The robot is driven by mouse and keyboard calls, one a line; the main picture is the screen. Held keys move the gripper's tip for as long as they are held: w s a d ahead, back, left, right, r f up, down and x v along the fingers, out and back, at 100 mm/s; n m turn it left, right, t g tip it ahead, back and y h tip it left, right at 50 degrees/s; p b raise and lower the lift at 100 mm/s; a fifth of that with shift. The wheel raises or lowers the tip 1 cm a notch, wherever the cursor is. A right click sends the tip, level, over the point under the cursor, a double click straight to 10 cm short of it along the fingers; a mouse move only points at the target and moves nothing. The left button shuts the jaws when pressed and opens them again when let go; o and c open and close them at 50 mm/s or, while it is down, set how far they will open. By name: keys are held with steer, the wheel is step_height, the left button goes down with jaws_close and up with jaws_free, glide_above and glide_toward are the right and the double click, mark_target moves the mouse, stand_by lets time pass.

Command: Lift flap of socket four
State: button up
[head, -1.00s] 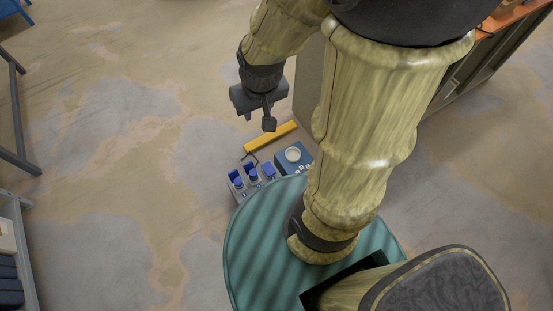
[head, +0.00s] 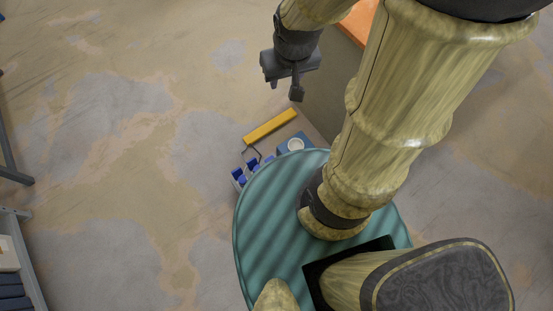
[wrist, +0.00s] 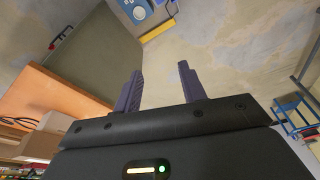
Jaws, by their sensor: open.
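In the head view, a row of small grey socket boxes with blue flaps (head: 253,164) sits low on the floor side, partly hidden by my teal base. I cannot tell which is socket four or how its flap stands. A blue box with a white round socket (head: 295,144) stands at the row's right end. A blue panel with a pale round part shows at the top of the wrist view (wrist: 136,10). My gripper (head: 285,90) is open and empty, up and to the right of the row in the picture, apart from it. Its two fingers (wrist: 160,69) are spread in the wrist view.
A yellow bar (head: 270,129) lies behind the boxes, with a dark thin rod near its left end. A grey-sided cabinet with an orange top (head: 358,22) stands beside my arm. A shelf (head: 18,258) is at the left edge. Open floor lies to the left.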

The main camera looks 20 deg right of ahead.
steer(key=o, duration=0.3)
steer(key=shift+f, duration=0.2)
steer(key=shift+o, duration=0.7)
steer(key=w+f+n+b, duration=0.1)
steer(key=w+f+b, duration=0.1)
steer(key=f+b, duration=1.1)
steer(key=w+f+g+b, duration=0.1)
steer(key=w+f+b, duration=0.2)
steer(key=f+b, duration=1)
step_height(320, 180, down, 8)
steer(key=shift+w+r+n, duration=0.15)
steer(key=shift+n, duration=0.25)
steer(key=n+g+b, duration=0.2)
steer(key=b, duration=2)
glide_above(273, 164)
steer(key=s+d, duration=0.1)
steer(key=s, duration=0.2)
step_height(273, 164, down, 31)
steer(key=shift+w, duration=0.2)
step_height(273, 164, down, 18)
steer(key=b, duration=0.9)
steer(key=shift+r, duration=0.2)
